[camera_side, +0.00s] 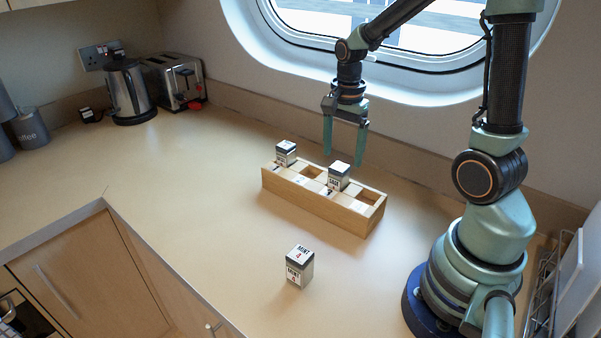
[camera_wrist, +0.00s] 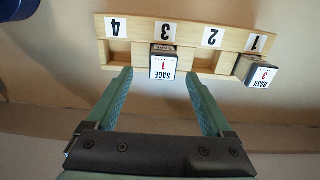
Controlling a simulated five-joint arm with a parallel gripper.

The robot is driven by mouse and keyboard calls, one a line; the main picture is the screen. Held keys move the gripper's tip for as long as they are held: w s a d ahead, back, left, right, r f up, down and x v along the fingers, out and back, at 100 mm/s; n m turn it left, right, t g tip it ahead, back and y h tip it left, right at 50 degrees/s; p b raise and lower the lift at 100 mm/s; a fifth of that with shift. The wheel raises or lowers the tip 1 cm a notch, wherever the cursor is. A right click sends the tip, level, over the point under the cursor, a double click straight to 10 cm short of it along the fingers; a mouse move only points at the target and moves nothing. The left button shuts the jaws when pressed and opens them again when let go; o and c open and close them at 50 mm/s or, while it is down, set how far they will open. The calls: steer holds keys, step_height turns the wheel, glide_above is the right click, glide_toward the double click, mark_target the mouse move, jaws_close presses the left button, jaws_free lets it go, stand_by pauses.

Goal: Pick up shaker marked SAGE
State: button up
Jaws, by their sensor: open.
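The SAGE shaker (camera_side: 339,176) is a small white-topped box standing in the wooden rack (camera_side: 310,204). In the wrist view the SAGE shaker (camera_wrist: 163,64) reads upside down, with a 1 on its label, and stands at the rack slot labelled 3. My gripper (camera_side: 344,157) is open and empty, pointing down above the rack, close to the SAGE shaker but not touching it. In the wrist view, the fingertips of my gripper (camera_wrist: 157,78) lie to either side of the SAGE shaker's near edge.
The BASIL shaker (camera_wrist: 260,73) stands at the slot labelled 1; it also shows in the side view (camera_side: 286,150). The MINT shaker (camera_side: 299,267) stands alone on the counter in front of the rack. A kettle (camera_side: 128,92) and toaster (camera_side: 174,80) are far left.

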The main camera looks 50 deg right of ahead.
mark_target(339, 166)
steer(key=shift+w+f, duration=0.2)
steer(key=shift+f, duration=2.75)
steer(key=shift+c, duration=0.3)
jaws_close()
steer(key=shift+r, duration=0.1)
